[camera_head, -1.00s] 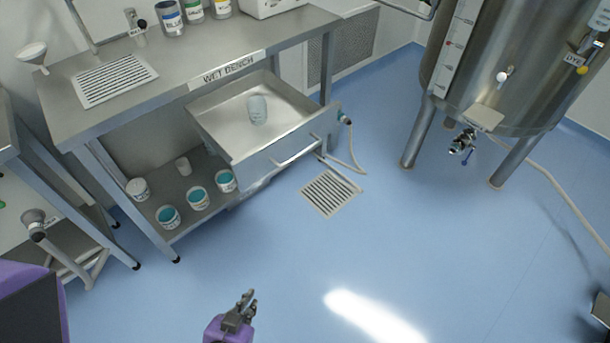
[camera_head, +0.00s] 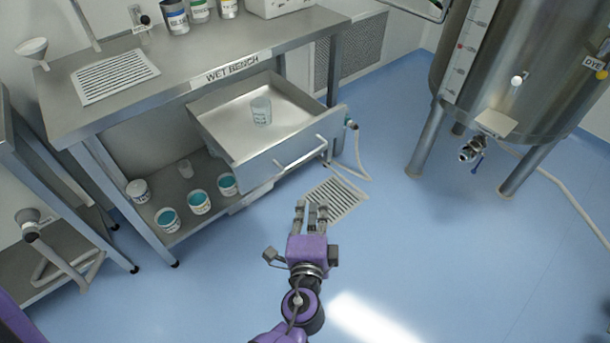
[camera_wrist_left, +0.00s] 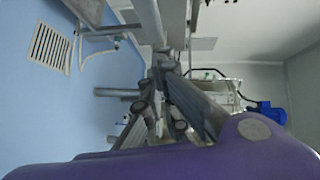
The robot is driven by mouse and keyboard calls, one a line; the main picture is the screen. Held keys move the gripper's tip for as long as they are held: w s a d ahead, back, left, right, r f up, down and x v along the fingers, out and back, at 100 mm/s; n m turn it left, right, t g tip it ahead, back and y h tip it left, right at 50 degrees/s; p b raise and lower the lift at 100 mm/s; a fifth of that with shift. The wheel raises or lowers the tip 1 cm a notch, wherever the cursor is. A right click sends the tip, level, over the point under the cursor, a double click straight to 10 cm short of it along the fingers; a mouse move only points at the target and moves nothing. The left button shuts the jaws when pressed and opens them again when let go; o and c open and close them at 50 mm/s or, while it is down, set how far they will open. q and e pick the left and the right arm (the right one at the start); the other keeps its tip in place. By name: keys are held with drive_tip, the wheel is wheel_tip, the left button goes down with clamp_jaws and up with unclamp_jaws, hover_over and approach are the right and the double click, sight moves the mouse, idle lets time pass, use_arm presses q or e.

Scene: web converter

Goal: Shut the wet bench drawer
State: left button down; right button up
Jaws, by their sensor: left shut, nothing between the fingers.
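The wet bench drawer (camera_head: 262,168) stands pulled out from under the bench top (camera_head: 200,85). A bar handle (camera_head: 302,152) runs across its front. A small clear beaker (camera_head: 261,111) stands inside the drawer. My left gripper (camera_head: 311,206) is purple with grey fingers and is in front of and below the drawer front in the picture, apart from the handle. Its fingers are shut with nothing between them. In the left wrist view the fingers (camera_wrist_left: 165,95) cross the middle of the picture, and I cannot clearly make out the drawer there. My right gripper does not show.
Several teal-filled tubs (camera_head: 199,202) stand on the lower shelf. A steel tank on legs (camera_head: 520,100) stands at the right.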

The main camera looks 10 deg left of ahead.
use_arm(q)
drive_tip(key=w+a+f+p, duration=0.1)
drive_tip(key=w+a, duration=0.3)
drive_tip(key=w, duration=0.7)
drive_tip(key=shift+w+f+p, duration=0.25)
drive_tip(key=shift+f+p, duration=0.1)
drive_tip(key=shift+f, duration=0.25)
drive_tip(key=shift+a, duration=0.15)
